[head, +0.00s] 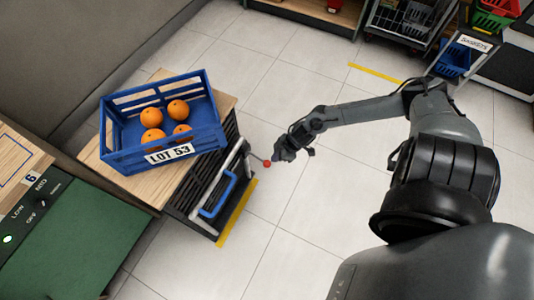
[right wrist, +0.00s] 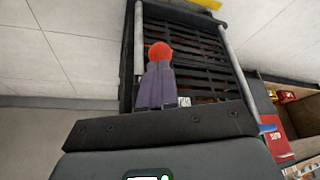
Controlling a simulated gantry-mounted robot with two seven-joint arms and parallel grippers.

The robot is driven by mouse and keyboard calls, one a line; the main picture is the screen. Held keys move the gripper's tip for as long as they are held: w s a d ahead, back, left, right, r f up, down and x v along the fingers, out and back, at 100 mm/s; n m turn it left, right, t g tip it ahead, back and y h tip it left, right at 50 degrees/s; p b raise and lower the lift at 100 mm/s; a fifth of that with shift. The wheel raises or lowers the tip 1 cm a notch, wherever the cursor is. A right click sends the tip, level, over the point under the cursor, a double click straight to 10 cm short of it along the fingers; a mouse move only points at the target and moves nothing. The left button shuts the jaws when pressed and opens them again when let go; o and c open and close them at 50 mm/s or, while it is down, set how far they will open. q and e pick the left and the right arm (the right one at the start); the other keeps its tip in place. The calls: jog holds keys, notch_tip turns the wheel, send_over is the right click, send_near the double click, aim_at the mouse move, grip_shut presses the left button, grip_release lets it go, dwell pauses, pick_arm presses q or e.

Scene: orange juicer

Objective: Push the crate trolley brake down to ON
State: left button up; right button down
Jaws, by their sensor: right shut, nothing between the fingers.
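The crate trolley (head: 192,185) has a wooden top and dark slatted sides; its slats also show in the right wrist view (right wrist: 190,40). The brake lever's red knob (head: 266,163) sticks out on a thin rod from the trolley's right end. My right gripper (head: 277,157) is shut and empty, close beside the knob. In the right wrist view the knob (right wrist: 160,52) shows just past the shut fingertips (right wrist: 158,66); I cannot tell whether they touch. Brake lettering is not readable. My left gripper is not in view.
A blue crate (head: 118,155) labelled LOT 53 holds several oranges on the trolley. A blue handle (head: 217,197) hangs on the trolley's end. A green-topped unit (head: 85,235) stands at lower left. Tiled floor (head: 300,85) is clear around the arm; shelves stand at the back.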

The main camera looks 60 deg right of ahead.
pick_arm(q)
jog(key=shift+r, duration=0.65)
pick_arm(e)
jog(key=shift+s+d+r, duration=0.15)
jog(key=shift+s+d, duration=0.1)
jog(key=shift+s, duration=0.15)
pick_arm(q)
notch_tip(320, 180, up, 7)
jog(key=p, duration=0.7)
pick_arm(e)
jog(key=v, duration=1.1)
pick_arm(q)
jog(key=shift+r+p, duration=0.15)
jog(key=shift+p, duration=0.15)
pick_arm(e)
jog(key=shift+a, duration=0.15)
